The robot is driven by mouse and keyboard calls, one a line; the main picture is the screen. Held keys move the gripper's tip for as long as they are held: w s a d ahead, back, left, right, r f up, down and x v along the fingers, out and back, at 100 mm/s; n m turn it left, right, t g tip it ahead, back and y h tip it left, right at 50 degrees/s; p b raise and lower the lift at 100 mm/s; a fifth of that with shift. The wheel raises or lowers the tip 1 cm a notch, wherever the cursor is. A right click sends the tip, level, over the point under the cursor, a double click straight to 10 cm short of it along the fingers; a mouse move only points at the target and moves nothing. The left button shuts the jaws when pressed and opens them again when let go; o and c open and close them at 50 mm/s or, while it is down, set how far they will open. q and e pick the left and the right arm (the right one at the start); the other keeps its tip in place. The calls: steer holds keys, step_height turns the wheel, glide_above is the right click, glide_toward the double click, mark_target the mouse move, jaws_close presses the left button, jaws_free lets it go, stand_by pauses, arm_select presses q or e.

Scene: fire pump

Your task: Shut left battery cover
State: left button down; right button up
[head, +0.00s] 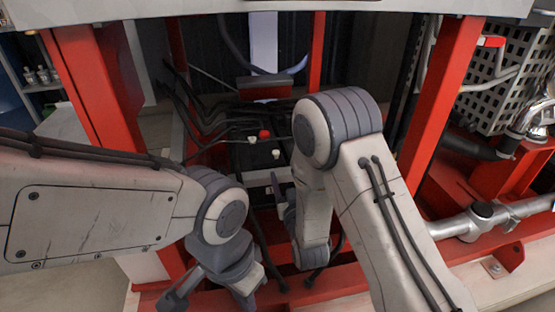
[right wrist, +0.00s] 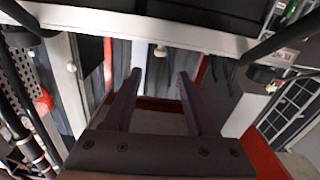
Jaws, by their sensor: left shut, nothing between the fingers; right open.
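A black battery (head: 250,155) with a red cap and pale terminal knobs on top sits inside the red frame in the head view. A dark grey panel (head: 264,84) stands behind it and may be a raised cover; I cannot tell whether it is the left one. My left gripper (head: 180,292) is shut and empty, low in front of the frame and apart from the battery. My right gripper is open and empty in the right wrist view (right wrist: 159,76). In the head view its wrist is just in front of the battery, and my arm hides the battery's right part.
Red posts stand left (head: 85,85) and right (head: 440,100) of the bay. Black cables (head: 190,110) run to the battery from the left. A red lower beam (head: 340,280) crosses the front. Metal pipes (head: 470,222) lie at the right.

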mark_target(277, 155)
steer(key=w, duration=0.3)
steer(key=w+a+b, duration=0.1)
steer(key=w, duration=0.2)
steer(key=w+a, duration=0.1)
steer(key=w, duration=0.2)
steer(key=shift+w+b, duration=0.2)
steer(key=shift+b, duration=0.2)
jaws_close()
stand_by(0.9)
